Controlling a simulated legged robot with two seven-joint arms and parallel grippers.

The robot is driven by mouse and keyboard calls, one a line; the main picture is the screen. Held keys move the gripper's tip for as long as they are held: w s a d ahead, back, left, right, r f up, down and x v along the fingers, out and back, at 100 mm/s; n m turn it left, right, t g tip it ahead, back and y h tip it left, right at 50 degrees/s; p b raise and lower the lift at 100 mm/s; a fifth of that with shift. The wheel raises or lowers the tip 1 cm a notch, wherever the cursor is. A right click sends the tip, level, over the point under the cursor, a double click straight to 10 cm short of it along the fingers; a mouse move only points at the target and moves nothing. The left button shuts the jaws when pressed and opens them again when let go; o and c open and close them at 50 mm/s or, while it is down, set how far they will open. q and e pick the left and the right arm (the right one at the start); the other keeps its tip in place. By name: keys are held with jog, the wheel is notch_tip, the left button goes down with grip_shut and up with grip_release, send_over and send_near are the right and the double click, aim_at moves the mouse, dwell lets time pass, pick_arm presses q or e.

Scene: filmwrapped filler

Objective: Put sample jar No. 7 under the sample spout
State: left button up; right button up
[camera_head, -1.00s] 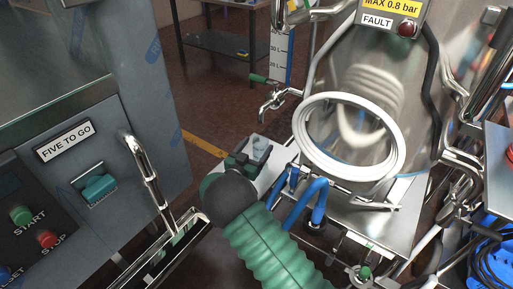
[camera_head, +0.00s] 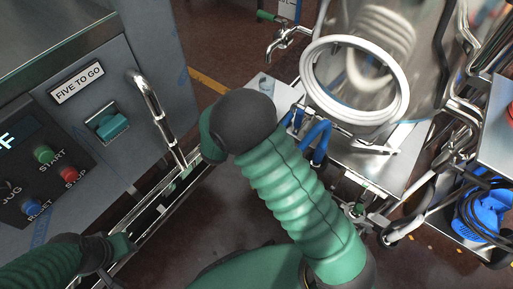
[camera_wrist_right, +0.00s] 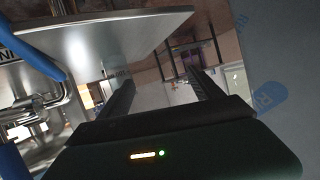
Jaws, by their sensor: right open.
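A metal tap-like spout (camera_head: 283,40) with a green handle projects left from the steel vessel in the head view.
The machine panel (camera_head: 78,84) marked FIVE TO GO, with its metal handle (camera_head: 155,115), stands at left. The steel vessel with a white ring (camera_head: 402,88) stands at right. Blue hoses (camera_head: 318,140) lie just right of my right arm. A blue coil (camera_head: 483,212) sits far right.

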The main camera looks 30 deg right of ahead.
jog(key=s+a+n+g+y, duration=0.3)
jog(key=s+a+n+y, duration=0.3)
jog(key=s, duration=0.4)
jog(key=s+f+n+g+y, duration=0.1)
jog(key=s+g, duration=0.4)
jog(key=s, duration=1.2)
jog(key=shift+s+d+n+g+y, duration=0.2)
jog(key=shift+s+n+g+y, duration=0.1)
jog(key=shift+n+y, duration=0.35)
